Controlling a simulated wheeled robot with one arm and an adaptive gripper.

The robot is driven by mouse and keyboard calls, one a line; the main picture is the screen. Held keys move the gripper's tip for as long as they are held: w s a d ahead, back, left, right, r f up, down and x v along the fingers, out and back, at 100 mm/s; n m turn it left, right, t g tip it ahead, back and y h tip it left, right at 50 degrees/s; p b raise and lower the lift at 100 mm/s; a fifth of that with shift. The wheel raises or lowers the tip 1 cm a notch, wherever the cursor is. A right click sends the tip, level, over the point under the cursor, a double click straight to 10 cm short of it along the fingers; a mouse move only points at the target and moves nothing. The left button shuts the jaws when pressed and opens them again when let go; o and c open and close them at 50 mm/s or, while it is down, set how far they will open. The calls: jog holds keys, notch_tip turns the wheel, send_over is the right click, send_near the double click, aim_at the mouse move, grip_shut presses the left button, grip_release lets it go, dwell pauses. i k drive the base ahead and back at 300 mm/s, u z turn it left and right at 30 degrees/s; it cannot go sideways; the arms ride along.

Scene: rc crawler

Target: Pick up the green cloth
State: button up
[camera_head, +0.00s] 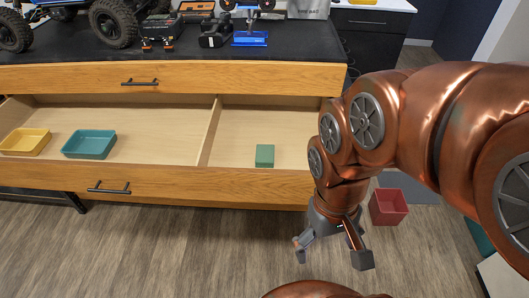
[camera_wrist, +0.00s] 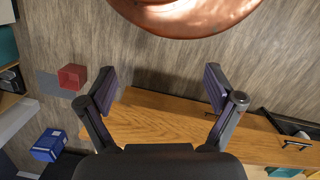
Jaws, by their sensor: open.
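The green cloth (camera_head: 264,155) appears as a small folded green block lying in the right compartment of the open drawer (camera_head: 212,135), near its front wall. My gripper (camera_head: 331,254) is open and empty. It hangs over the floor in front of the drawer, to the right of the cloth and nearer to me. In the wrist view my gripper's fingers (camera_wrist: 160,88) are spread apart, with the floor and the wooden drawer front (camera_wrist: 180,118) behind them. I cannot make out the cloth in the wrist view.
A teal tray (camera_head: 88,145) and a yellow tray (camera_head: 25,142) stand in the left compartment, beyond a wooden divider (camera_head: 210,132). A red bin (camera_head: 388,207) is on the floor at right. The black countertop (camera_head: 150,48) above holds a blue crawler (camera_head: 112,20) and tools.

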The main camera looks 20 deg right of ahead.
aim_at(264, 154)
jog(key=u, duration=3.35)
jog(key=k, duration=0.65)
jog(key=z, duration=1.5)
